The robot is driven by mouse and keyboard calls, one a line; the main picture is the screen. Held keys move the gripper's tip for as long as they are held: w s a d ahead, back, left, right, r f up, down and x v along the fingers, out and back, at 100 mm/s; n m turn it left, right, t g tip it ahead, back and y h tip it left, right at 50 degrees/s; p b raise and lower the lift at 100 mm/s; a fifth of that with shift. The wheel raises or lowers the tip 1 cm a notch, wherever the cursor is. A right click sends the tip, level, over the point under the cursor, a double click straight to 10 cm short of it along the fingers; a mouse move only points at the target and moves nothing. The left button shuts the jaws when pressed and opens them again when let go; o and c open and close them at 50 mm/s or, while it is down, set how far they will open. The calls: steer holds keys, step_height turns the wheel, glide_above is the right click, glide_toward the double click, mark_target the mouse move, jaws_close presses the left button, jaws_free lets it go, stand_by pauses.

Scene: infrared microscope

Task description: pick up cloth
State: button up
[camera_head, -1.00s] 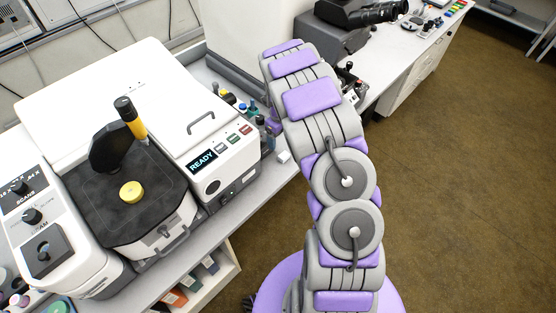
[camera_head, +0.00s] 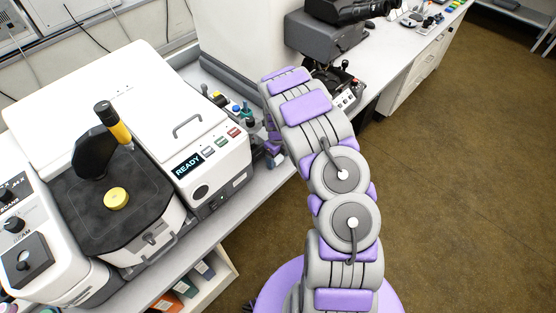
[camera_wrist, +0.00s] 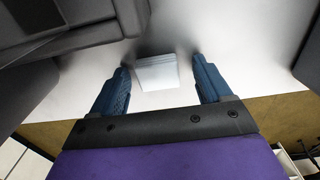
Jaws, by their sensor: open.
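A small white folded cloth (camera_wrist: 157,76) lies on the pale bench top in the wrist view, near the middle of the picture. My gripper (camera_wrist: 160,66) is open, with one blue finger to the left of the cloth and the other to the right. Gaps show between the cloth and both fingertips, and nothing is held. I cannot tell how far the fingertips are above the bench. In the head view my gripper (camera_head: 274,152) is low by the bench edge, partly hidden by my arm, and the cloth is not visible there.
The white instrument with the READY display (camera_head: 187,165) stands left of my gripper. Small bottles (camera_head: 240,110) stand behind it. A dark grey microscope (camera_head: 325,45) is farther back on the bench. A dark body (camera_wrist: 60,30) fills the upper left of the wrist view. Open floor lies right.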

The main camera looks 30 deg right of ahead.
steer(key=shift+c, duration=1)
steer(key=shift+a+r, duration=0.1)
steer(key=shift+a, duration=0.2)
steer(key=c, duration=0.5)
steer(key=shift+c, duration=1.3)
steer(key=shift+d, duration=0.3)
steer(key=shift+c, duration=0.8)
step_height(320, 180, up, 18)
steer(key=p, duration=0.3)
steer(key=shift+a, duration=0.1)
